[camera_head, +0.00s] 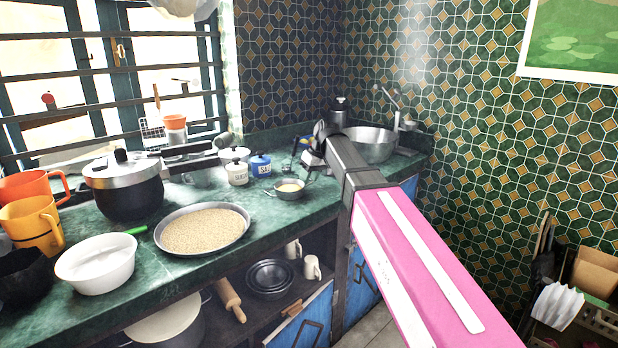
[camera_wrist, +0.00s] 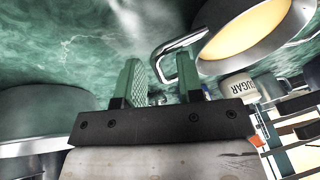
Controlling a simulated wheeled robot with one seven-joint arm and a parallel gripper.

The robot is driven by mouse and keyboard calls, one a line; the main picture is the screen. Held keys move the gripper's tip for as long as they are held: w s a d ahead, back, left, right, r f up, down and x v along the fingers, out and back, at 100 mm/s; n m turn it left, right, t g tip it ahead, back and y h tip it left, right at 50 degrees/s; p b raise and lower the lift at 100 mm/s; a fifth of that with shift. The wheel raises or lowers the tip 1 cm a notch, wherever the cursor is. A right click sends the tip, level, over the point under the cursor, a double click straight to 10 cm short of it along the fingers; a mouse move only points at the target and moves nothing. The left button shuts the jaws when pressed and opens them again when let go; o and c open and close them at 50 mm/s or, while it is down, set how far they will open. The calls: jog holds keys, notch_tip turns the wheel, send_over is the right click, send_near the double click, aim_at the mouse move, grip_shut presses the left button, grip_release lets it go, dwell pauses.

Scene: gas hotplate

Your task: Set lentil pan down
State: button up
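A small metal pan (camera_head: 290,188) with yellowish contents, seemingly the lentil pan, appears to rest on the green counter (camera_head: 315,205). In the wrist view the same pan (camera_wrist: 245,32) is at the top right, with its wire loop handle (camera_wrist: 178,45) reaching toward my fingers. My gripper (camera_head: 299,150) is just behind the pan in the head view, partly hidden by my arm. In the wrist view my gripper (camera_wrist: 160,80) has its green fingers apart. The handle's end lies between or just beyond them, not visibly clamped.
A metal bowl (camera_head: 370,145) is to the right. A wide pan of beige grain (camera_head: 205,230), a pressure cooker (camera_head: 122,190) and a white bowl (camera_head: 95,263) crowd the left. Bare counter surrounds the small pan's front.

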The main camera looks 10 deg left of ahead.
jog(key=v, duration=1.2)
dwell(0.3)
